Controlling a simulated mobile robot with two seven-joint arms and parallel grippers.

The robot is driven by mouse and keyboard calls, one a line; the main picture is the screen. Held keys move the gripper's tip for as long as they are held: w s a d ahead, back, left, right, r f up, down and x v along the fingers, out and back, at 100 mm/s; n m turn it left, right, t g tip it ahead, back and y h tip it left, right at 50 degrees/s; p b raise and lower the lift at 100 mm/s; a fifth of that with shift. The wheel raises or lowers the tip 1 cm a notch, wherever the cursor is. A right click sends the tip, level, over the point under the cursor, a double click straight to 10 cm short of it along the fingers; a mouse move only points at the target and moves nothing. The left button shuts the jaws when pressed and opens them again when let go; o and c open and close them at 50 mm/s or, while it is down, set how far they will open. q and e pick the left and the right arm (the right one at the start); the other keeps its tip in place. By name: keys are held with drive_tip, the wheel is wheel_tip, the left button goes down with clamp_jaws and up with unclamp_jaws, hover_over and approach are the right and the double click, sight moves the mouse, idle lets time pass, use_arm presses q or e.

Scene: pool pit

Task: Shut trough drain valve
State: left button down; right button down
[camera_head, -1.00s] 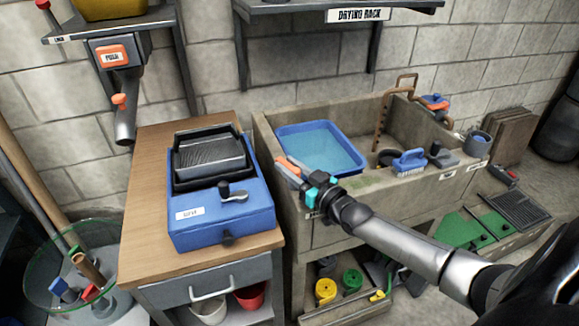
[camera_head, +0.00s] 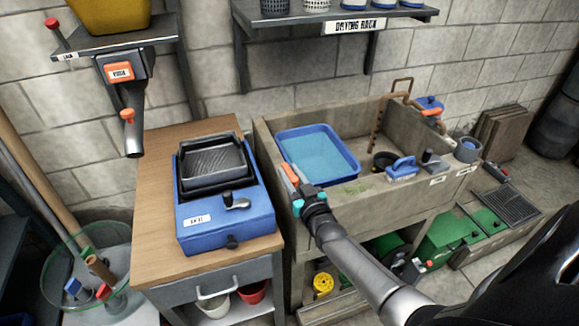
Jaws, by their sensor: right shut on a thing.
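The stone trough (camera_head: 375,193) stands right of the wooden bench, with a blue basin of water (camera_head: 318,155) inside its left end. My right gripper (camera_head: 298,196), with teal parts, is at the trough's front left corner. It is shut on a small orange-tipped piece (camera_head: 290,174) that looks like the drain valve's handle. The gripper covers most of this piece, so the valve body and the handle's exact angle are hard to tell. My right arm reaches in from the lower right. My left gripper is not in view.
A blue brush (camera_head: 402,168) and a grey cup (camera_head: 467,149) are at the trough's right end. A blue machine with a black tray (camera_head: 225,215) sits on the bench (camera_head: 155,205). Green boxes (camera_head: 445,238) stand lower right.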

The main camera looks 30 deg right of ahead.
drive_tip(key=shift+d+r+m+h+p, duration=0.15)
drive_tip(key=shift+r+m+h+p, duration=0.1)
drive_tip(key=shift+m+h+p, duration=0.4)
drive_tip(key=shift+h, duration=0.25)
drive_tip(key=shift+f, duration=0.1)
drive_tip(key=c, duration=0.7)
unclamp_jaws()
drive_tip(key=shift+f, duration=0.1)
drive_tip(key=shift+s+a, duration=0.2)
drive_tip(key=shift+s, duration=0.4)
drive_tip(key=p+v, duration=0.1)
drive_tip(key=v, duration=0.6)
drive_tip(key=p+v, duration=0.1)
drive_tip(key=v, duration=0.6)
drive_tip(key=shift+r+p, duration=0.25)
drive_tip(key=shift+p, duration=0.1)
